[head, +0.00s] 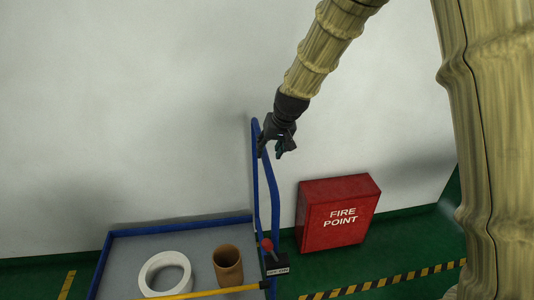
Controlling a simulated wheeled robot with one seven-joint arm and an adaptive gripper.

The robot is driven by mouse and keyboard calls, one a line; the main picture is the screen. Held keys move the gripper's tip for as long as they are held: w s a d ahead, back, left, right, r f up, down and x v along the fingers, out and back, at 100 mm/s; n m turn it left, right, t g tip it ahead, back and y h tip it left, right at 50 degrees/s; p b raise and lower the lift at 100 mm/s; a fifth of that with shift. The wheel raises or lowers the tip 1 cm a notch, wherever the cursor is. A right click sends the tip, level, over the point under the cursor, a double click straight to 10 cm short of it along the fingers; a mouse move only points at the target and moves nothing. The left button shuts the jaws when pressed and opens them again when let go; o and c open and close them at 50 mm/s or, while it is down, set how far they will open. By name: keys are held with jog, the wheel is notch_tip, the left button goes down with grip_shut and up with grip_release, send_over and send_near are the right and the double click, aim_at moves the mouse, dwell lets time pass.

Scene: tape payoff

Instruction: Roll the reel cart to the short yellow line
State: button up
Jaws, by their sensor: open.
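The reel cart (180,232) stands low in the head view, with a grey deck and blue edges. Its blue upright handle (275,195) rises at the right end. On the deck are a white ring-shaped reel (146,277) and a brown hollow tube (228,266). A short yellow line (67,285) lies on the green floor, left of the cart. My gripper (271,153) is open, fingers pointing down, at the upper part of the handle. I cannot tell whether it touches the handle or has it between the fingers.
A red FIRE POINT box (337,213) stands right of the handle. A black-and-yellow striped line (385,281) runs on the floor in front of it. A red knob (266,244) and a small labelled black box (277,265) are by the handle's base. A pale wall (120,110) closes the back.

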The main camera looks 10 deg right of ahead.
aim_at(266, 156)
jog(key=shift+p+x, duration=0.3)
jog(key=shift+x, duration=1.6)
jog(key=shift+f, duration=0.1)
grip_shut()
